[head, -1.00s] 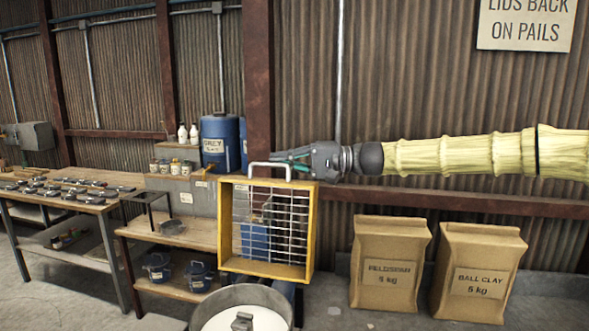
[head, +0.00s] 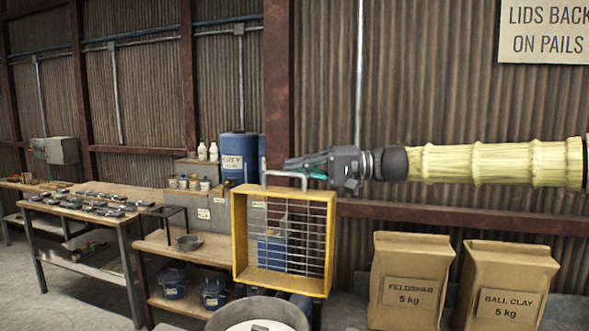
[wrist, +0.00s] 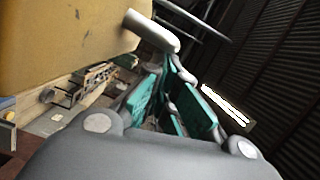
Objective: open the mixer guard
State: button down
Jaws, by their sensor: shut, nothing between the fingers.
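The mixer guard is a yellow frame with a wire grid (head: 240,240), standing roughly upright above the round mixer drum (head: 258,305) at the bottom of the head view. Its pale bar handle (head: 284,176) sticks up from the top edge. In the wrist view the handle (wrist: 152,30) and yellow frame (wrist: 60,45) are at upper left. My gripper (head: 292,164) is shut and empty, just above and behind the handle in the head view. In the wrist view its fingertips (wrist: 172,62) are close beside the handle; I cannot tell whether they touch.
Two paper bags, feldspar (head: 410,280) and ball clay (head: 505,285), stand to the right. A shelf bench (head: 175,245) with blue pails and a blue barrel (head: 238,155) is behind at left. A tool-covered table (head: 85,215) stands farther left. A wall rail (head: 450,218) runs below my arm.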

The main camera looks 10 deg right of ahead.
jog(key=d+b, duration=0.2)
jog(key=d, duration=0.9)
jog(key=shift+w+r, duration=0.3)
jog(key=shift+r, duration=0.05)
